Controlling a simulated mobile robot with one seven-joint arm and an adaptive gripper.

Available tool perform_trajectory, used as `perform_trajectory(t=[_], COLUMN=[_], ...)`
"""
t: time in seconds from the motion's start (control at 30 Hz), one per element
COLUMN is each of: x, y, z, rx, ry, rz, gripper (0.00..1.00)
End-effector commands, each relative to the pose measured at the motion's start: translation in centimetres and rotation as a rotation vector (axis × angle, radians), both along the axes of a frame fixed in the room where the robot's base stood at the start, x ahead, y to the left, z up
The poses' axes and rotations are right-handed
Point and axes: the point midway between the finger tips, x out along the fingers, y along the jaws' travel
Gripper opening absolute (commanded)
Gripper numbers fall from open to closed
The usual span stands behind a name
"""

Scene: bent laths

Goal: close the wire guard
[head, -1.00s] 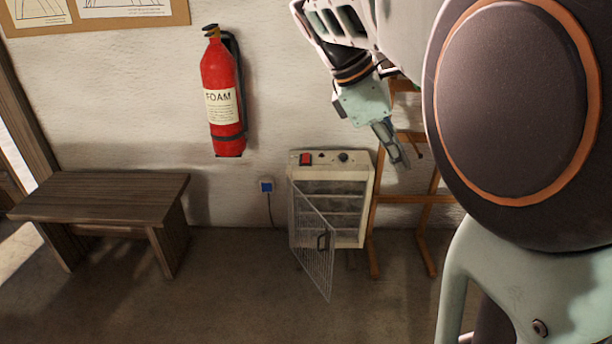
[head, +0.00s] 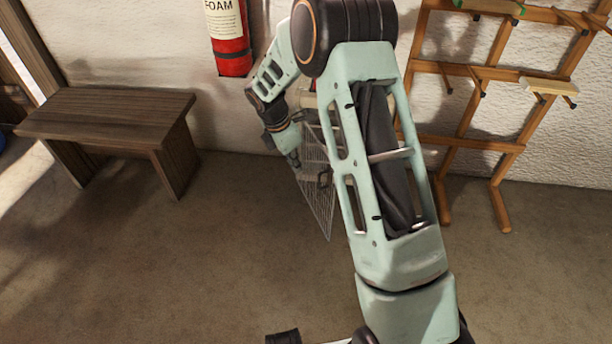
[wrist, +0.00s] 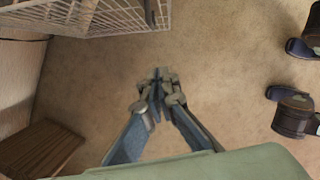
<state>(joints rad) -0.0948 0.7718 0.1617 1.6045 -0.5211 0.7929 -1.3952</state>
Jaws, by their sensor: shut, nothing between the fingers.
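The wire guard (head: 316,200) stands swung open, sticking out from the heater into the room. Its dark handle (head: 325,178) shows beside my arm. The heater is almost wholly hidden behind my arm in the head view. My gripper (head: 294,163) is at the left of the guard, pointing down, close to its upper part; I cannot tell whether it touches. In the wrist view my gripper (wrist: 160,75) is shut and empty over bare floor. The guard (wrist: 115,20) crosses the top left there, ahead of the fingertips, with the handle (wrist: 150,12) near its right end.
A wooden bench (head: 105,122) stands at the left against the wall, and it shows at the lower left of the wrist view (wrist: 38,150). A red fire extinguisher (head: 232,45) hangs above. A wooden rack (head: 470,145) stands right. The floor in front is clear.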

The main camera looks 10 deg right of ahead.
Motion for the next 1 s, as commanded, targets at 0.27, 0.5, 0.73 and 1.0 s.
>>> perform_trajectory(t=[0.27, 0.5, 0.73, 1.0], x=[0.1, 0.6, 1.6, 2.5], y=[-0.3, -1.4, -3.5, -5.6], z=[-3.0, -8.1, -10.6, -10.5], rx=[0.011, 0.010, 0.011, 0.011], ry=[0.004, 0.004, -0.001, 0.002], rz=[0.005, 0.004, 0.000, 0.005], gripper=[0.00, 0.00, 0.00, 0.00])
